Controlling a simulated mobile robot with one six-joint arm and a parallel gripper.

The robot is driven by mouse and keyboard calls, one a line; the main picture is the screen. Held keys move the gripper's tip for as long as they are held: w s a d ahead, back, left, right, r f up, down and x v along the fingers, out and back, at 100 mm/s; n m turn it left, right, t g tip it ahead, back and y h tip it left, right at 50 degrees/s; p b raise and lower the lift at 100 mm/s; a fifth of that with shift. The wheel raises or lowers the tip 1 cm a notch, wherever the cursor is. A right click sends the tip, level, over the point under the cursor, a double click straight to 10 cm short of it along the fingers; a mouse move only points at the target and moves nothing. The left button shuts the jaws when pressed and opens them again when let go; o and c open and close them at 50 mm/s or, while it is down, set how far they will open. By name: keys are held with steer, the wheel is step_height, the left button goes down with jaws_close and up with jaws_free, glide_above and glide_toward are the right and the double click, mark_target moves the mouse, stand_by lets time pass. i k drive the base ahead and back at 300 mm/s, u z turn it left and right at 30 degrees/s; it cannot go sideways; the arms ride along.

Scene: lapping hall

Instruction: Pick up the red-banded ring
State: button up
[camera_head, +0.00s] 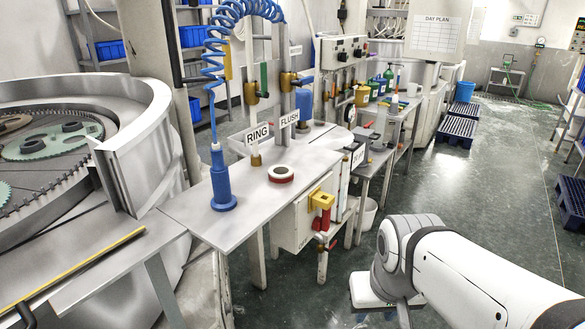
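The red-banded ring (281,174) lies flat on the grey metal side table (184,212). It has a white top, a dark centre hole and a red band around its side. It sits right of a blue cylindrical tool (221,182) with a flanged foot, which stands on the same table below a coiled blue hose. A small RING sign (257,135) on a brass-coloured post stands just behind and left of the ring. My white arm reaches in from the lower right, well apart from the ring. My gripper is not visible; only arm links show.
A large round lapping machine (130,125) fills the left. A box with yellow and red handles (320,200) hangs at the table's right end. A FLUSH sign (289,119) stands behind the ring. Dark pallets (457,131) lie at the back right. The green floor (480,190) is clear mid-right.

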mark_target(281, 175)
steer(key=u, duration=0.15)
steer(key=i, duration=0.9)
steer(key=z, duration=0.1)
